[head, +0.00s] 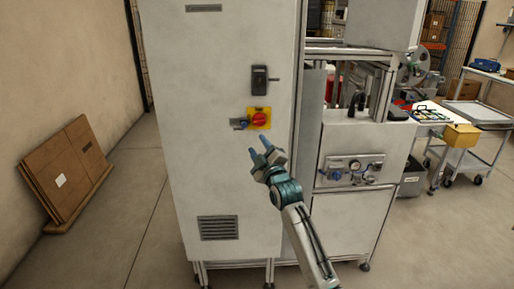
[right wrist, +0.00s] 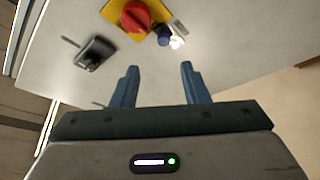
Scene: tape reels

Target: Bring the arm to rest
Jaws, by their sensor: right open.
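My right gripper (head: 259,148) is raised in front of the tall light-grey cabinet (head: 222,165) in the head view. Its blue fingers point up toward the red rotary switch (head: 260,118) on a yellow plate and sit a little below it. In the right wrist view the gripper (right wrist: 157,85) is open, with nothing between its fingers. The red switch (right wrist: 136,16) shows beyond the fingertips, with a small dark blue part (right wrist: 163,35) beside it. The left gripper is not in view.
A black door handle (head: 260,80) sticks out above the switch. A machine front with gauges and knobs (head: 350,170) stands to the right of the cabinet. Flat cardboard (head: 68,170) leans on the left wall. A cart (head: 478,112) stands at the right.

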